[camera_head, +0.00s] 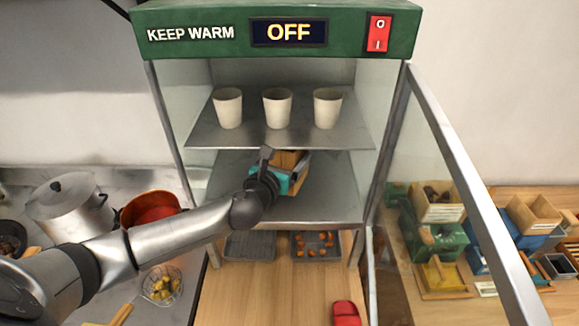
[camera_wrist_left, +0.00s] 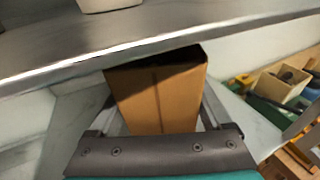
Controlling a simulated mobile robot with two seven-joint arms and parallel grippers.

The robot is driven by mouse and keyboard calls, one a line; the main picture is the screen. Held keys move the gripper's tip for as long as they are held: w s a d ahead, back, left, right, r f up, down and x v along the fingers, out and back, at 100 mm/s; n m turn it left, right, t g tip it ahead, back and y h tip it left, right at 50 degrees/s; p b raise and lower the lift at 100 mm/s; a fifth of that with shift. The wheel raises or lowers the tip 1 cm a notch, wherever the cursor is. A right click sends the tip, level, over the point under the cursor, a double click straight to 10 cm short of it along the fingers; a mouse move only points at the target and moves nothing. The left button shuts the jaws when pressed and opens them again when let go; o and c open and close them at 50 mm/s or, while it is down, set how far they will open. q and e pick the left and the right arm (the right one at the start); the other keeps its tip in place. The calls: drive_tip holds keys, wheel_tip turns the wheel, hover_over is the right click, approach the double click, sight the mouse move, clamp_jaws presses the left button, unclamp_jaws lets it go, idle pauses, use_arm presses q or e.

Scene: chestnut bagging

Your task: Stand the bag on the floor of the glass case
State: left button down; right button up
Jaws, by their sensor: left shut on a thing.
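The brown paper bag (camera_wrist_left: 158,98) is upright between the fingers of my left gripper (camera_wrist_left: 155,120) in the left wrist view, its dark open top just under the front edge of the shelf. In the head view the bag (camera_head: 287,160) shows partly behind my left gripper (camera_head: 284,170), which is shut on it. Both are inside the glass case (camera_head: 275,32), below the middle shelf and above the case floor (camera_head: 325,198). The arm hides part of the bag, and I cannot tell whether its bottom touches the floor. The right gripper is not in view.
Three white cups (camera_head: 277,107) stand on the middle shelf (camera_head: 350,130). The glass door (camera_head: 470,180) is open to the right. A grey tray (camera_head: 250,246) and a tray with orange pieces (camera_head: 315,244) lie below the case. A pot (camera_head: 68,208) stands left.

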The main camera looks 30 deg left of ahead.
use_arm(q)
drive_tip(key=shift+f+b, duration=0.4)
drive_tip(key=shift+f, duration=1.2)
drive_tip(key=shift+f, duration=0.15)
unclamp_jaws()
drive_tip(key=shift+f, duration=0.1)
drive_tip(key=shift+s+r, duration=0.15)
drive_tip(key=shift+r, duration=0.1)
drive_tip(key=s+r, duration=0.1)
drive_tip(key=s, duration=1)
drive_tip(key=shift+s+d+r, duration=0.35)
